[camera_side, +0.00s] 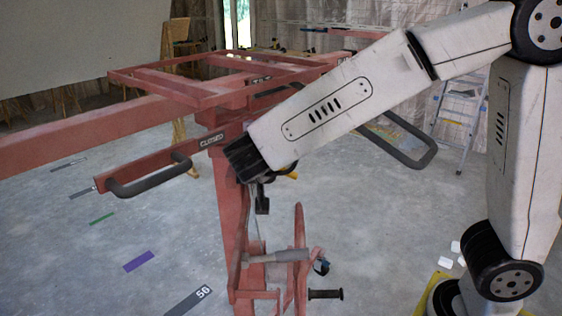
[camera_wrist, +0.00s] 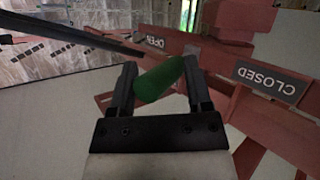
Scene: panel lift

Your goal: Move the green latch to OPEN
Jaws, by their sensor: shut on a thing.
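The green latch (camera_wrist: 160,80) shows in the wrist view as a short green cylinder between the two fingers of my gripper (camera_wrist: 160,85). The gripper is shut on it. The OPEN label (camera_wrist: 155,41) is above and slightly left of the latch in that view. The CLOSED label (camera_wrist: 267,80) is to its right, upside down. In the side view a CLOSED label (camera_side: 213,140) shows on the red panel lift (camera_side: 228,205). There my gripper (camera_side: 262,200) is mostly hidden by my wrist, and the latch cannot be made out.
Black handles (camera_side: 150,182) stick out from the lift at left, with another (camera_side: 405,145) behind my arm at right. A grey crank handle (camera_side: 283,256) and red lower arms sit below. A stepladder (camera_side: 460,115) stands at the back right. Open concrete floor (camera_side: 110,260) lies at left.

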